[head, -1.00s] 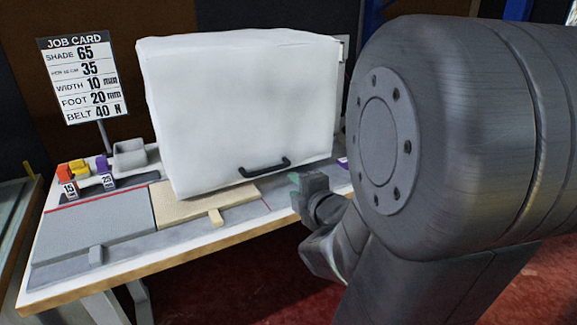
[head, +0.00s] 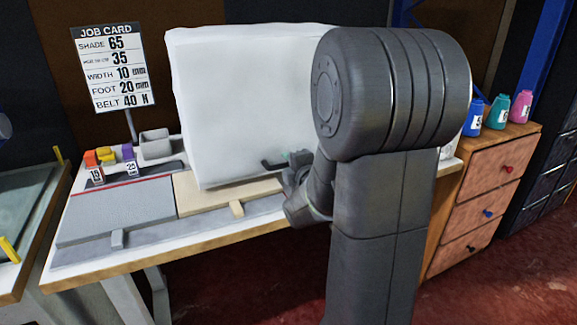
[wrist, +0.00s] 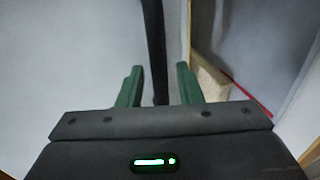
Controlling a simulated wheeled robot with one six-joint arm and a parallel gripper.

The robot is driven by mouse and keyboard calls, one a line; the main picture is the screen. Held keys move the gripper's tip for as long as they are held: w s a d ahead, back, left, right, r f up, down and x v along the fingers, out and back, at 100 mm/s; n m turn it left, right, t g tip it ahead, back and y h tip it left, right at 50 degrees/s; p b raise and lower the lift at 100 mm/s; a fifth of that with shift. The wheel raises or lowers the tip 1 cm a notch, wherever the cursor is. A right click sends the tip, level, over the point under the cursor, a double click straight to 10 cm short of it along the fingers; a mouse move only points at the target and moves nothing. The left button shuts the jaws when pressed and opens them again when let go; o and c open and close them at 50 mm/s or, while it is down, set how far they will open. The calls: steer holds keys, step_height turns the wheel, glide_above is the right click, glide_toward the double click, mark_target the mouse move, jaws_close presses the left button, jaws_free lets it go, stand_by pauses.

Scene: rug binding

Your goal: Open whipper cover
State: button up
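The whipper cover (head: 240,100) is a large white box-like hood, closed down over the bench in the head view. Its black bar handle (head: 272,164) is low on the front face, partly hidden by my arm. My gripper (head: 296,160) is at the handle's right end, its tips mostly hidden by my arm. In the wrist view my gripper (wrist: 159,85) has its two green fingers apart, with the dark handle (wrist: 155,45) running between them. A gap shows right of the handle; the left finger is close to it, and I cannot tell whether they touch.
A wooden drawer cabinet (head: 485,195) carrying coloured bottles stands at right. Red floor in front is clear.

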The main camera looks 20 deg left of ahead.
steer(key=shift+w+a, duration=0.25)
jaws_close()
